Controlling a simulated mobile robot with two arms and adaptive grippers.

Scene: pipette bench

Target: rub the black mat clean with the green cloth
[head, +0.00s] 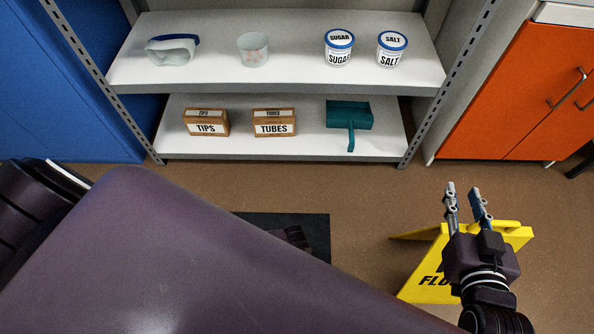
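The black mat (316,224) lies flat on the brown floor in front of the shelf, and only its far right part shows. My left arm crosses the picture from the left and covers the rest of it. A small dark purple part, which looks like the end of my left arm, shows over the mat. The fingers of my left gripper are hidden. I do not see the green cloth. My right gripper (462,188) is open and empty, above the floor near the yellow sign.
A yellow floor sign (516,236) stands at right, partly behind my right gripper. A white two-level shelf (290,70) at the back holds boxes, tubs and a teal dustpan (349,115). An orange cabinet (515,95) stands right, a blue one (60,95) left.

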